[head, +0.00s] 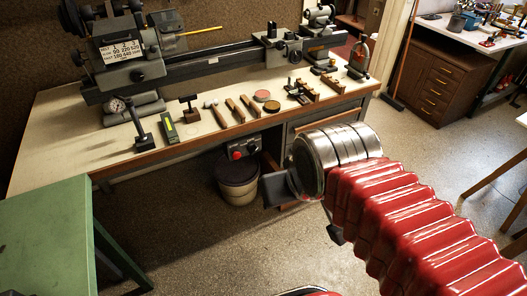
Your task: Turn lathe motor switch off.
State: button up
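A grey switch box (246,149) with a red button (237,155) and a darker round knob (252,149) is mounted under the front edge of the lathe bench. It is small here, and I cannot read its position. The lathe (220,60) stands along the back of the bench, with a speed plate on its headstock (122,50) at the left. My gripper (284,190) is in front of the bench, to the right of and lower in the picture than the switch box, apart from it. Its dark parts show at the end of my silver wrist, and its fingertips are not clear.
A lidded bin (237,180) stands on the floor below the switch box. Hand tools, tins and a gauge stand (138,130) lie along the bench top (62,128). A green table (45,225) is at the lower left. Speckled floor (210,240) is clear before the bench.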

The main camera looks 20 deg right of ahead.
aim_at(252, 148)
jog(key=z, duration=0.15)
jog(key=i, duration=1)
jog(key=u, duration=0.25)
jog(key=k, duration=0.7)
jog(key=u, duration=0.5)
jog(key=k, duration=0.65)
jog(key=u, duration=0.3)
jog(key=i, duration=0.85)
jog(key=z, duration=0.05)
